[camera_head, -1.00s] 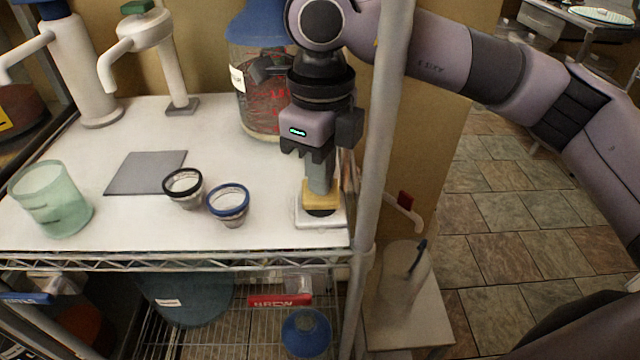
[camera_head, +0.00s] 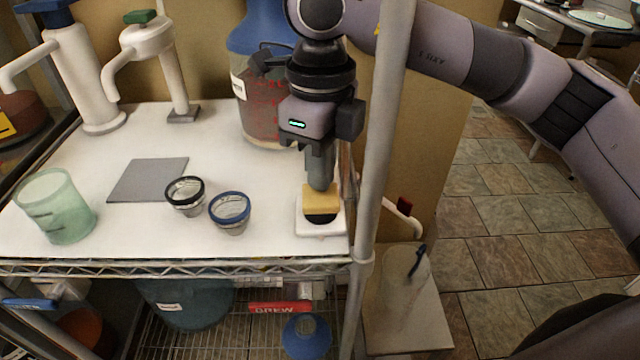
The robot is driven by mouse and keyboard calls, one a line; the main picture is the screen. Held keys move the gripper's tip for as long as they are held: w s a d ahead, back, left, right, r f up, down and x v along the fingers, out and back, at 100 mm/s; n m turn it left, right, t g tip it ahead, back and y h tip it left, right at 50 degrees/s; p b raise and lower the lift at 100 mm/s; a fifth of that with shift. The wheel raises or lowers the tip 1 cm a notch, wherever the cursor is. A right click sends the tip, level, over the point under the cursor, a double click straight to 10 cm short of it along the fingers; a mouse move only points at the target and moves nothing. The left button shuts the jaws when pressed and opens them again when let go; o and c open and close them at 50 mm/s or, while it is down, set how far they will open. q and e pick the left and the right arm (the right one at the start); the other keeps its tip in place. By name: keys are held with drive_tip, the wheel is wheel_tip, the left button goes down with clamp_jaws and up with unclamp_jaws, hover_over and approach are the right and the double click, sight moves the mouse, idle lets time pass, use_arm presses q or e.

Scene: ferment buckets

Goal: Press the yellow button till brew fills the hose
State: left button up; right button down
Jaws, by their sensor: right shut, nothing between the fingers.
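The yellow button (camera_head: 321,201) has a black front part and sits on a white base (camera_head: 320,230) at the shelf's front right corner. My right gripper (camera_head: 320,186) is shut and empty, pointing down, with its fingertips at the button's back edge. I cannot tell whether they touch it. Behind the gripper stands a bucket of dark red liquid (camera_head: 262,112) with a blue top. My left gripper is not in view.
A shelf post (camera_head: 378,140) stands close right of my right gripper. Two small cups, black-rimmed (camera_head: 185,197) and blue-rimmed (camera_head: 230,211), stand left of the button. A grey mat (camera_head: 148,179) and green beaker (camera_head: 56,207) are farther left. A red sign (camera_head: 280,308) is below.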

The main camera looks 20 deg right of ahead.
sight(320, 194)
idle(0.3)
drive_tip(key=shift+r+p, duration=1.6)
drive_tip(key=shift+r, duration=0.95)
drive_tip(key=shift+f, duration=0.1)
